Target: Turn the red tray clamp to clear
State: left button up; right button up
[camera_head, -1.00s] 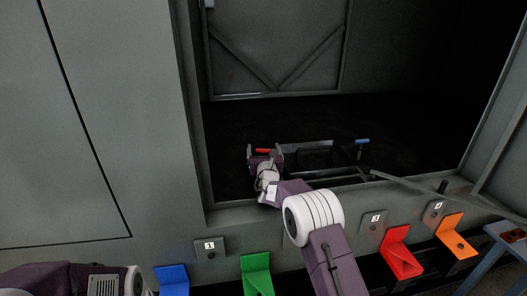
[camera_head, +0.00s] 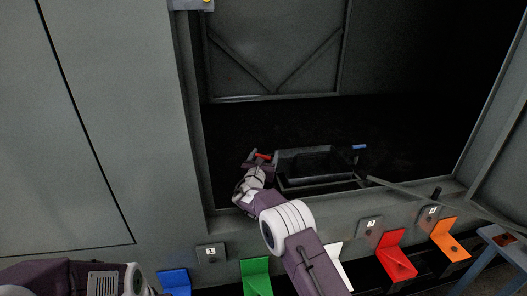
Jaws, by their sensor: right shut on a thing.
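The red tray clamp (camera_head: 264,156) is a small red bar at the left end of a dark tray (camera_head: 278,164) inside the open enclosure. My right gripper (camera_head: 257,157) reaches in from below and is shut on the red clamp; its jaws hide part of it. The clamp's handle looks slightly slanted. A blue clamp (camera_head: 359,147) sits at the tray's right end, apart from my gripper. My left arm shows at the bottom left, but its gripper is not in view.
The enclosure's left wall edge stands close to my right arm. A bar (camera_head: 420,196) slants across the lower right opening. Blue (camera_head: 173,281), green (camera_head: 256,277), white (camera_head: 338,262), red (camera_head: 396,256) and orange (camera_head: 444,238) brackets line the front below. A blue-grey stand (camera_head: 497,255) is at the right.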

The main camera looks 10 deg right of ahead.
jog(key=shift+s+d+m+g+h+p, duration=0.15)
jog(key=shift+m+g+h+p, duration=0.2)
jog(key=shift+m+h, duration=0.3)
jog(key=shift+d+m+g+h+p, duration=0.1)
jog(key=shift+m+g+h+p, duration=0.1)
jog(key=shift+m+g+h, duration=0.4)
jog(key=shift+h, duration=0.25)
jog(key=o, duration=1.2)
jog(key=shift+d, duration=0.1)
jog(key=shift+o, duration=0.2)
jog(key=s+d+r+p, duration=0.4)
jog(key=s+d+r, duration=0.4)
jog(key=r, duration=0.3)
jog(key=shift+d+p, duration=0.2)
jog(key=shift+p, duration=0.15)
jog(key=shift+s, duration=0.1)
